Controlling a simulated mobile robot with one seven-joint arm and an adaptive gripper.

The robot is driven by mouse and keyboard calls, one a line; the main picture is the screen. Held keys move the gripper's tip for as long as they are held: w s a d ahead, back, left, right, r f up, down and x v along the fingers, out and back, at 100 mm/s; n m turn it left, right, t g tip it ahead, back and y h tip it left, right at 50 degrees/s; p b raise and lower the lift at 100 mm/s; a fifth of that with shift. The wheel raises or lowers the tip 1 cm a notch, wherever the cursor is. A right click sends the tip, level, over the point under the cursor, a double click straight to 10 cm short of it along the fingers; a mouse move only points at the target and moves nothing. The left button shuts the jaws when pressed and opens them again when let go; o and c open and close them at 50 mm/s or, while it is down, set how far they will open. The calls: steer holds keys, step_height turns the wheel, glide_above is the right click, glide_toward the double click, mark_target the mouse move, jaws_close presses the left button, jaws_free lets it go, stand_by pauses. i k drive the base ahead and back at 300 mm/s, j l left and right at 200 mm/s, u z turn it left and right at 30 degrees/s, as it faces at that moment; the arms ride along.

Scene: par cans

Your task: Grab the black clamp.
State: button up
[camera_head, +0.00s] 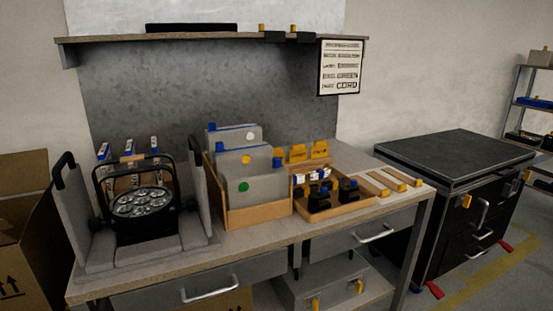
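Small black objects that look like clamps stand in a shallow wooden tray (327,212) toward the right of the workbench. One black clamp (348,190) is at the tray's right side, and another black clamp (320,193) is just left of it. Small blue parts show on or near them, and their fine shape is too small to tell. My gripper is not in view.
A black par can (143,202) sits in a grey cradle at the bench's left. A wooden box (257,218) with grey panels stands between it and the tray. Yellow-tipped wooden strips (395,180) lie right of the tray. A black case (456,157) stands beyond.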

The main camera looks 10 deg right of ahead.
mark_target(313, 206)
steer(key=z, duration=1.3)
steer(key=i+j+z, duration=0.2)
steer(key=i+j, duration=0.15)
steer(key=j, duration=0.15)
steer(key=i+j+z, duration=0.15)
steer(key=i+j, duration=0.2)
steer(key=j, duration=0.15)
